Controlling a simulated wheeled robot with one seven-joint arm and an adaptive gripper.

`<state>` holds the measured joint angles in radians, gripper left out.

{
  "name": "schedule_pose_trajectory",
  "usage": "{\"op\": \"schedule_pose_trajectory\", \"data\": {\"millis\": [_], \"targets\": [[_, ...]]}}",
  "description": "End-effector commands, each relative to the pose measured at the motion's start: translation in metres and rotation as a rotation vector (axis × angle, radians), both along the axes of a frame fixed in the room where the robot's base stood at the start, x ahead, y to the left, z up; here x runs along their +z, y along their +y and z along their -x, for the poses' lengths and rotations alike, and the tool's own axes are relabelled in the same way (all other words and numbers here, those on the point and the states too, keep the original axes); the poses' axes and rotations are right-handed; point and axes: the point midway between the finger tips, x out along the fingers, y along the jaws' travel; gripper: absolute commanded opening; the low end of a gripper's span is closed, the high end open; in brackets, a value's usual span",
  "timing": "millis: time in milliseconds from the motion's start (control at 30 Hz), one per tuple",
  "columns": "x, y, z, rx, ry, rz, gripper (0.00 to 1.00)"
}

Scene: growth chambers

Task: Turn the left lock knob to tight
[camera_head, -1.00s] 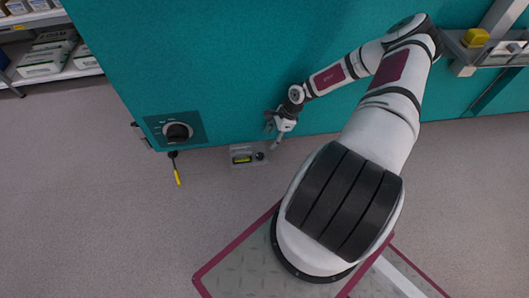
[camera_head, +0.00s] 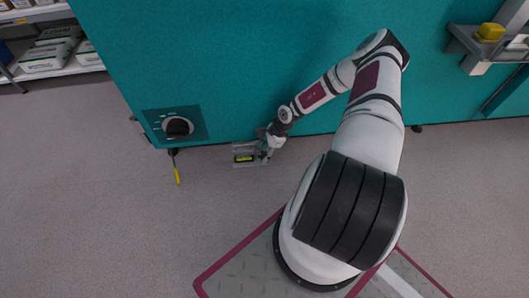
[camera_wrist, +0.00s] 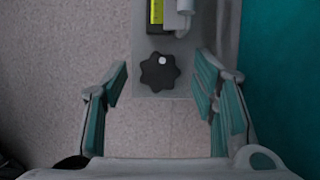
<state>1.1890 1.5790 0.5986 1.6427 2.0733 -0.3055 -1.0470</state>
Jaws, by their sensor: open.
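A black lobed knob (camera_wrist: 160,72) with a white dot near its top sits on a grey plate (camera_wrist: 147,103) in the wrist view. My gripper (camera_wrist: 162,88) is open, with one teal-padded finger on each side of the knob and a gap to both. Its fingers do not touch the knob. The knob is mostly hidden by the gripper there. Tight or loose marks cannot be made out.
The device has a yellow-green display (camera_head: 244,158). The teal cabinet (camera_head: 230,60) stands close behind it, with a large black dial (camera_head: 178,127) to the left. A yellow-handled tool (camera_head: 177,174) hangs or lies below the dial. The floor in front is clear.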

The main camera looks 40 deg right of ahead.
Motion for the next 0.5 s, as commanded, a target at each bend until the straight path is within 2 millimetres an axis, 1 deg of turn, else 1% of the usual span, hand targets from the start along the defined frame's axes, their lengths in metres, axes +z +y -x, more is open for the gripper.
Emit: {"op": "schedule_pose_trajectory", "data": {"millis": [67,100,267,300,500], "targets": [[0.0002,0.0000,0.0001,0.000,0.000,0.000,0.53],[0.0002,0.0000,0.0001,0.000,0.000,0.000,0.51],[0.0003,0.0000,0.0002,0.000,0.001,0.000,0.15],[0.0003,0.0000,0.0002,0.000,0.000,0.000,0.06],[0.0005,0.0001,0.0002,-0.004,0.001,0.000,0.05]]}}
